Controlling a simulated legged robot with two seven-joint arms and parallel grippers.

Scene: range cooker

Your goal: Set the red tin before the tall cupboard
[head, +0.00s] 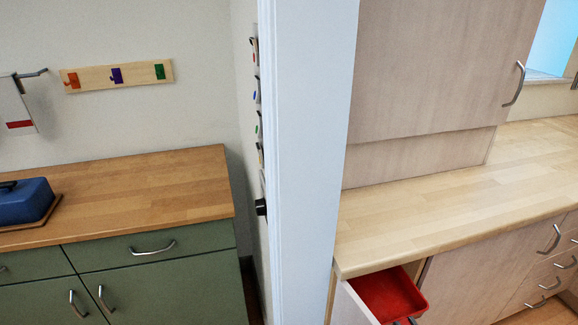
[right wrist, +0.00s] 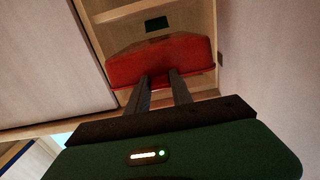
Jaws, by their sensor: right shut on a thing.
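The red tin (head: 388,292), open-topped with a rounded rim, is low in the head view, below the front edge of the counter. It also shows in the right wrist view (right wrist: 158,60). My right gripper (right wrist: 161,80) is shut on its near edge; only a small part of it shows at the bottom of the head view (head: 408,321). The tall cupboard (head: 430,70) is pale wood with a closed door and a bar handle, and stands on the pale counter. My left gripper is not in view.
The pale wood counter (head: 440,215) is clear before the cupboard. Its front edge overhangs closest to the tin. A white panel (head: 350,303) stands beside the tin. A white post (head: 307,150) divides off the green units, where a blue covered dish (head: 25,202) sits.

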